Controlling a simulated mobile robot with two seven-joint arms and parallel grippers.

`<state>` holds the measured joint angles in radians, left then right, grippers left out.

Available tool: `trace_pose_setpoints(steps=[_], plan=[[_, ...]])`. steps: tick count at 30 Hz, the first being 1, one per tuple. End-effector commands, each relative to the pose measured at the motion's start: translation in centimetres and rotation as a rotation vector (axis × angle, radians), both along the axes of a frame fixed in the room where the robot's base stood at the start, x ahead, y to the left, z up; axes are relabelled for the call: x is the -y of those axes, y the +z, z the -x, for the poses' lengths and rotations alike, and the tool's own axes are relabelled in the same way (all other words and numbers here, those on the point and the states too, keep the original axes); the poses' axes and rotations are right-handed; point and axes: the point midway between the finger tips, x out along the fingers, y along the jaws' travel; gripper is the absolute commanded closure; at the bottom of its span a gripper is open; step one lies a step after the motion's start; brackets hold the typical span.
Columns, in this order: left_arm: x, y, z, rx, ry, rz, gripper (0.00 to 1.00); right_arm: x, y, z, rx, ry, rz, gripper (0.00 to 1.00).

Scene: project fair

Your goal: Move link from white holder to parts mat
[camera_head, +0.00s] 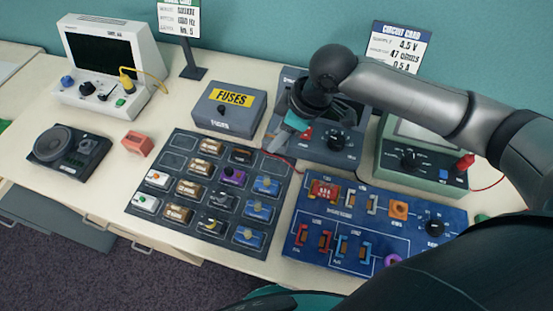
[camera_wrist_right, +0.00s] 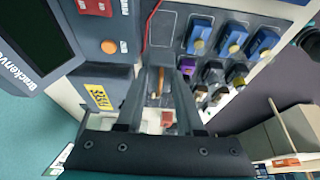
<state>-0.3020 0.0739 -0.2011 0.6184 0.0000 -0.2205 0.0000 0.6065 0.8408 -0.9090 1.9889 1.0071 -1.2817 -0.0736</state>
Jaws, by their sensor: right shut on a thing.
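My right gripper (camera_head: 282,139) is low over the back right corner of the dark parts mat (camera_head: 210,232), by the mat's empty corner slot (camera_head: 272,166). In the right wrist view its fingers (camera_wrist_right: 163,75) are close together on a small link, with a narrow orange-brown strip showing between them; the fingers hide most of it. I cannot tell whether the link touches the mat. My left gripper is not in view.
The mat's other slots hold several small parts. The fuses box (camera_head: 229,110) stands behind the mat, and the grey meter (camera_head: 345,152) is close to the right of my gripper. A red box (camera_head: 138,144) and a black speaker unit (camera_head: 68,158) are left.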

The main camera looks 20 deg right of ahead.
Motion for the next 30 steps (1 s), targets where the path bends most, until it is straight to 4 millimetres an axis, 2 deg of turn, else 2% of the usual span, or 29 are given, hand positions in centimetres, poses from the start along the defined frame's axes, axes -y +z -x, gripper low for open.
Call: trace_pose_setpoints(steps=[1,3,6,11,19,30], plan=[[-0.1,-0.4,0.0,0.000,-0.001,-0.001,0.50,0.0,-1.5,0.1,-0.003,-0.001,-0.001,1.00],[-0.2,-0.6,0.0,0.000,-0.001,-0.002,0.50,0.0,-2.9,0.0,-0.003,-0.001,-0.001,1.00],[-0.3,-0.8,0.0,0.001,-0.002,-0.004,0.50,0.0,-4.1,0.0,0.000,-0.001,-0.001,1.00],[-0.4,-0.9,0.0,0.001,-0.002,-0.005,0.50,0.0,-5.0,0.0,0.001,-0.001,-0.002,1.00],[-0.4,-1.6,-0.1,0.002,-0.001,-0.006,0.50,0.0,-8.7,0.0,-0.001,-0.001,-0.001,1.00],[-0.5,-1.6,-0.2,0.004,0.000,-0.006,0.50,0.0,-9.1,0.0,0.001,0.000,0.000,1.00]])
